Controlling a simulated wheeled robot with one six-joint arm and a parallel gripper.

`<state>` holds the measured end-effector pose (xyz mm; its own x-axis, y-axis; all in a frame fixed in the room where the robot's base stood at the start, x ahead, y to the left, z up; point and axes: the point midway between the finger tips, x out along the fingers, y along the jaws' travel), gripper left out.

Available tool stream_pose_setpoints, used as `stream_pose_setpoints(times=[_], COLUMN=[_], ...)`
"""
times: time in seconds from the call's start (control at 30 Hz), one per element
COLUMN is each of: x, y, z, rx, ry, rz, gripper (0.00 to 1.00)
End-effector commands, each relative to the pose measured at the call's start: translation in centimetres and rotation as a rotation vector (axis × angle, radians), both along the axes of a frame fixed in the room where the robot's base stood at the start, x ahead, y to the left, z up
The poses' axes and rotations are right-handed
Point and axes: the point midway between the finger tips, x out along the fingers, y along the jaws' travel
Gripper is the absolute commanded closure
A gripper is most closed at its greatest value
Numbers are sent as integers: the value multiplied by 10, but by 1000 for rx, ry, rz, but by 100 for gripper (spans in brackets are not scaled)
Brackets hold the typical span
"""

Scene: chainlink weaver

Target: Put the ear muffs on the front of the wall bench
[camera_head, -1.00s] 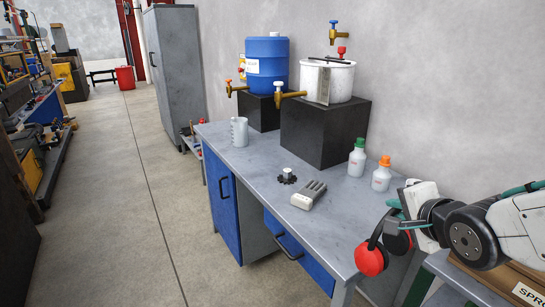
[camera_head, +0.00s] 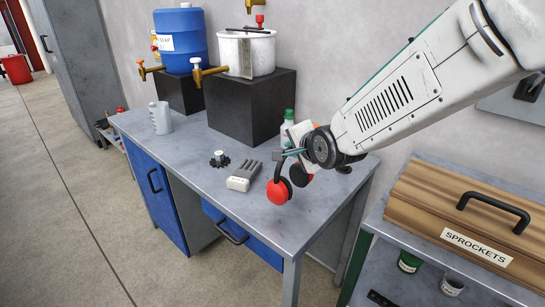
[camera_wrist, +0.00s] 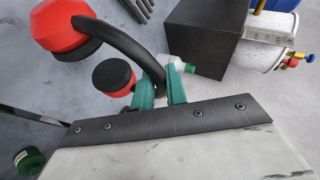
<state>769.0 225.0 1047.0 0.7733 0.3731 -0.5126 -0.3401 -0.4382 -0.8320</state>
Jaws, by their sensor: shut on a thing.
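The ear muffs (camera_head: 280,191) have red cups with black pads and a black headband. My gripper (camera_head: 285,154) is shut on the headband. The muffs hang from it with the cups down, over the right part of the wall bench (camera_head: 240,215); I cannot tell whether the cups touch the top. In the wrist view the headband (camera_wrist: 125,45) runs between the green fingers of my gripper (camera_wrist: 160,85), with one red cup (camera_wrist: 62,25) at the upper left. The wall bench is a grey-topped table with blue doors along the wall.
A grey block-shaped tool (camera_head: 243,176) and a small black knobbed part (camera_head: 220,159) lie left of the muffs. A bottle (camera_head: 287,127) stands behind my gripper. Black blocks carry a blue barrel (camera_head: 181,38) and a white pot (camera_head: 244,52). A wooden sprockets box (camera_head: 460,215) stands at right.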

Motion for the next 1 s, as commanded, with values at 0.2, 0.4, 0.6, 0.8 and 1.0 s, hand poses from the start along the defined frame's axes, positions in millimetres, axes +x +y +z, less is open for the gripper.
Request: stream_pose_setpoints(times=[0.2, 0.4, 0.6, 0.8, 1.0], x=[1, 1, 1, 1, 2], y=[4, 3, 3, 2, 0], z=[-13, -36, -35, -36, -36], rx=[-1, 0, 1, 0, 0], ry=[2, 1, -1, 1, 1], rz=[2, 1, 0, -2, -3], gripper=[100, 100, 100, 64, 64])
